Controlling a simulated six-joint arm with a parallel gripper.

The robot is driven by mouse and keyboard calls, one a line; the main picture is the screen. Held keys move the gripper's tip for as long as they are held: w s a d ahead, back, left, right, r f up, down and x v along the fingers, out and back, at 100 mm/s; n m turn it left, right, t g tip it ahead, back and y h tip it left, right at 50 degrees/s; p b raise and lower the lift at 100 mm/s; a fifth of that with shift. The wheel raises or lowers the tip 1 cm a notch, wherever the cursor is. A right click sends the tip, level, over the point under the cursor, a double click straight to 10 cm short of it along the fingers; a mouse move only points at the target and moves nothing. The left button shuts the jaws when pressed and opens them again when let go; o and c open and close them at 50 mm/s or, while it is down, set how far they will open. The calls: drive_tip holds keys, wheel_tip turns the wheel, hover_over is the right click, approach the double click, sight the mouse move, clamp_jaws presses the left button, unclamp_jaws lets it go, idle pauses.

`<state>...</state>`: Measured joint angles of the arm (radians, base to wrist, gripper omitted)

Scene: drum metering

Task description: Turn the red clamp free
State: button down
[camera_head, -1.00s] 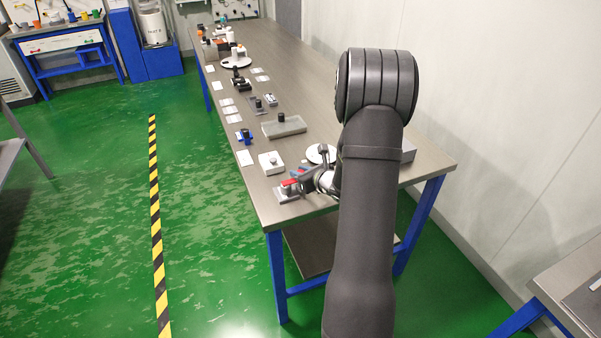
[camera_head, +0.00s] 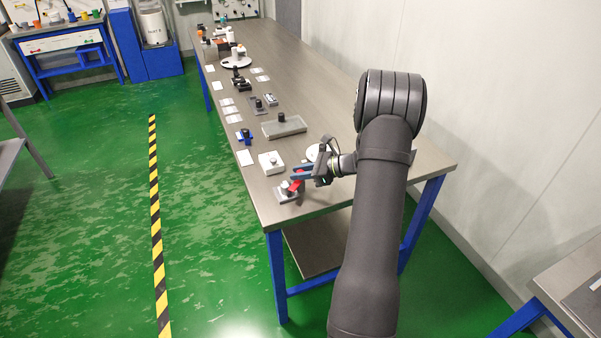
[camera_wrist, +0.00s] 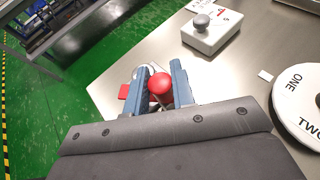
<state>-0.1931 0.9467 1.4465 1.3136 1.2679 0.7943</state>
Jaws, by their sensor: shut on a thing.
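The red clamp (camera_head: 296,184) sits on a small grey base (camera_head: 287,195) near the table's front left corner. My gripper (camera_head: 298,172) has its blue fingers closed around the clamp from the right. In the wrist view, a round red knob end (camera_wrist: 161,86) of the clamp sits between the two blue fingers of my gripper (camera_wrist: 159,88). A second red piece (camera_wrist: 124,91) shows just left of the left finger. Light grey parts show behind the knob; the rest of the base is hidden by the gripper.
A white box with a grey knob (camera_head: 271,162) stands just behind the clamp. A white disc marked ONE and TWO (camera_wrist: 301,99) lies to the right. A grey tray (camera_head: 284,127) and several small fixtures stand further back. The table's left edge is close.

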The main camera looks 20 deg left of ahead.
drive_tip(key=n+g+h, duration=0.1)
drive_tip(key=n+g, duration=0.2)
drive_tip(key=n+g+h, duration=0.1)
drive_tip(key=n+g, duration=0.1)
drive_tip(key=g, duration=0.1)
drive_tip(key=shift+n+h, duration=0.3)
drive_tip(key=shift+n, duration=0.1)
drive_tip(key=shift+n+g+h, duration=1.9)
drive_tip(key=shift+n, duration=0.2)
drive_tip(key=c, duration=1.2)
unclamp_jaws()
drive_tip(key=shift+c, duration=0.2)
drive_tip(key=shift+o, duration=0.2)
